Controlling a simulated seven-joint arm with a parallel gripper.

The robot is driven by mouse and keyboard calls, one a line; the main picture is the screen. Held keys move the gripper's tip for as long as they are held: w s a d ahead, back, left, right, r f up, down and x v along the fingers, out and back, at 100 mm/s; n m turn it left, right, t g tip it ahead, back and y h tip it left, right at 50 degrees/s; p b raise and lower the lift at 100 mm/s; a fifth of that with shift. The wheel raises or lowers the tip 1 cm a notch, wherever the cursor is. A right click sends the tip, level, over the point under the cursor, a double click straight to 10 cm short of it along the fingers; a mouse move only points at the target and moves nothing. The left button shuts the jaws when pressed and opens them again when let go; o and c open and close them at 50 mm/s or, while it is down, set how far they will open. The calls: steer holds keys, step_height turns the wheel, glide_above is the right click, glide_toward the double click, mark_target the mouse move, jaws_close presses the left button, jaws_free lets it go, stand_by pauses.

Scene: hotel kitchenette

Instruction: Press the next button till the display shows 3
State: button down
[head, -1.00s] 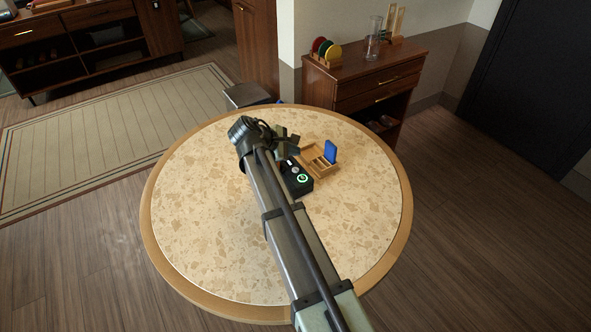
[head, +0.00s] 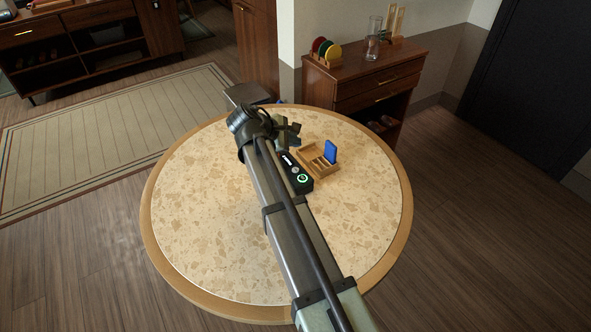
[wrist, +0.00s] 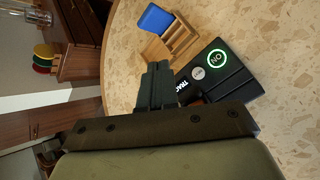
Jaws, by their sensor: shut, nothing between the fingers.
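The black device (head: 293,175) lies on the round table, with a green-ringed button (head: 303,178) at its near end and a smaller grey button beside it. In the wrist view the green-ringed button (wrist: 217,58) and the grey button (wrist: 198,73) show clearly. White lettering starting "TRAC" (wrist: 181,98) is partly covered by my gripper. No display digit is readable. My gripper (head: 292,133) is shut and empty, beyond the device's far end in the head view. In the wrist view its fingers (wrist: 155,75) are apart from both buttons.
A wooden holder (head: 312,167) with a blue block (head: 330,151) stands close to the device's right. The round table (head: 210,240) is otherwise bare. A wooden cabinet (head: 360,75) stands behind it.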

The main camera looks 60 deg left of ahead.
mark_target(292, 171)
steer(key=shift+f, duration=4.1)
steer(key=shift+d+f, duration=0.1)
steer(key=shift+f, duration=1.05)
steer(key=shift+s+a+r, duration=0.1)
steer(key=shift+a+r, duration=0.25)
steer(key=shift+r, duration=0.4)
steer(key=shift+r, duration=0.15)
steer(key=shift+d+r, duration=0.1)
steer(key=shift+r, duration=2.4)
